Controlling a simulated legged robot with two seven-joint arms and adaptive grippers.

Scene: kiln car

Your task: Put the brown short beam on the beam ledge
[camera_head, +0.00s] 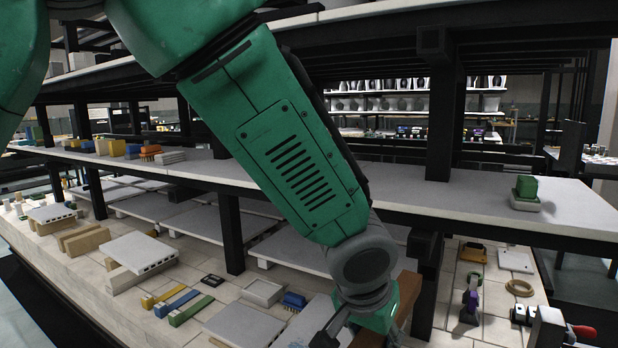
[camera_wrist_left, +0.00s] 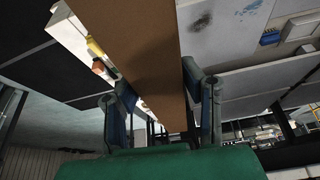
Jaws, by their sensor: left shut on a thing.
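A brown beam (camera_wrist_left: 140,45) fills the middle of the left wrist view, running away from my left gripper (camera_wrist_left: 160,100). The gripper's two fingers are shut on the beam, one on each side. In the head view a small part of the brown beam (camera_head: 403,296) shows beside the wrist of my green left arm, which hangs down in front of the middle shelf. The fingertips are mostly hidden at the bottom edge there. I cannot tell which of the ledges is the beam ledge. My right gripper is in neither view.
The grey middle shelf (camera_head: 480,205) has black posts and carries a green block (camera_head: 525,187) on a white dish. Yellow, blue and green bars (camera_head: 180,305) lie on the lower tiled deck, with pale slabs.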

